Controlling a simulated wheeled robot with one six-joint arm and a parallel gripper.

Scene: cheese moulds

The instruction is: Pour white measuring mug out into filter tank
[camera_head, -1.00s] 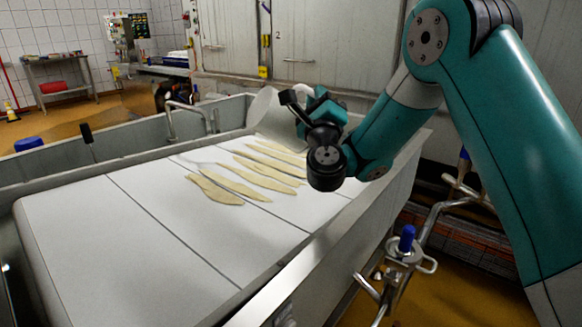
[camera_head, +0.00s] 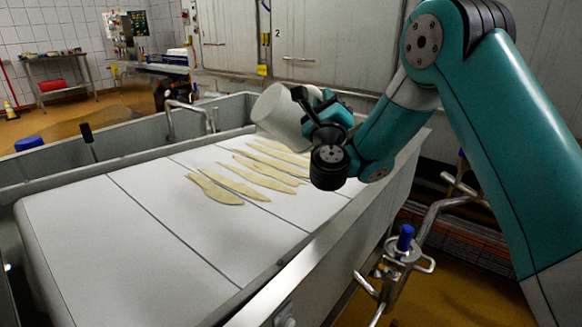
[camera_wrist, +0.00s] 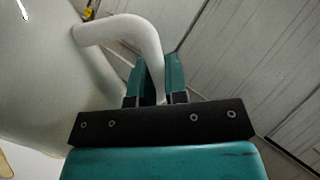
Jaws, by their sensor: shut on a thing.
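The white measuring mug (camera_head: 282,117) is held tilted above the far right part of the filter tank (camera_head: 350,245). My gripper (camera_head: 310,110) is to the right of the mug, shut on its handle. In the wrist view the white handle (camera_wrist: 122,32) curves down between the two teal fingers (camera_wrist: 154,80), and the mug body (camera_wrist: 45,70) fills the left side. The inside of the mug cannot be seen. White panels (camera_head: 130,225) cover the tank, with several pale yellowish strips (camera_head: 265,178) lying on them below the mug.
A metal pipe (camera_head: 170,122) rises at the tank's far left edge. A valve with a blue knob (camera_head: 404,238) stands outside the near right wall. A steel door wall (camera_head: 335,45) lies behind. The near panels are clear.

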